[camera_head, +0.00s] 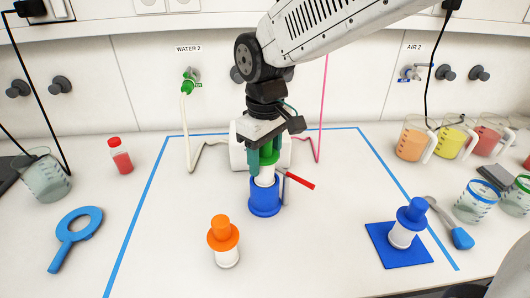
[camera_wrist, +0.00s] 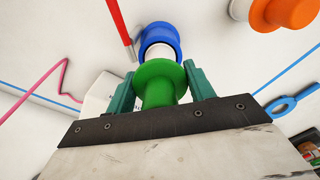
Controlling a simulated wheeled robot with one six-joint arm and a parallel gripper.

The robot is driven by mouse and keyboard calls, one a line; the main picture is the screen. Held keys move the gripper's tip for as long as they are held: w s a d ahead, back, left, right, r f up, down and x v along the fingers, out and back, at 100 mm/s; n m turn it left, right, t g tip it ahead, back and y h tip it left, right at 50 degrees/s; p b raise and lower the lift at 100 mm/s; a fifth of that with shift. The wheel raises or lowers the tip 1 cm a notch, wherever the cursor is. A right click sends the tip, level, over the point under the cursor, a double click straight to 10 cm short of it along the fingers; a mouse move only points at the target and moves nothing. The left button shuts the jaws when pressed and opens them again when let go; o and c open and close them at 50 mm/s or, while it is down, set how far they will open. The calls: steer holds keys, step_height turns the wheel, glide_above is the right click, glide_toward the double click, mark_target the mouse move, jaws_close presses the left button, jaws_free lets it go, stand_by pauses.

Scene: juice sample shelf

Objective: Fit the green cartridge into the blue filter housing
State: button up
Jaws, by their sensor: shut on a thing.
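The green cartridge (camera_head: 268,156) has a green top and a white lower body. My gripper (camera_head: 266,160) is shut on its green top, with a teal finger on each side, as the wrist view also shows at the cartridge (camera_wrist: 160,81). The blue filter housing (camera_head: 265,199) stands upright on the table below. It also shows in the wrist view (camera_wrist: 158,32). The white body (camera_head: 265,175) is directly above the housing and its lower end meets the housing's opening. How deep it sits inside is hidden.
A red-handled lever (camera_head: 300,181) is just right of the housing. An orange-topped cartridge (camera_head: 223,240) stands in front. A blue-topped cartridge (camera_head: 408,222) stands on a blue mat (camera_head: 383,252). A white box (camera_head: 237,152) is behind. Blue tape (camera_head: 139,215) marks the work area.

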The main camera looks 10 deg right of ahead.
steer(key=shift+f, duration=1.05)
steer(key=shift+r, duration=0.1)
steer(key=shift+r, duration=1.9)
steer(key=shift+f, duration=2)
steer(key=shift+r, duration=0.2)
steer(key=shift+r, duration=1.75)
steer(key=o, duration=1.1)
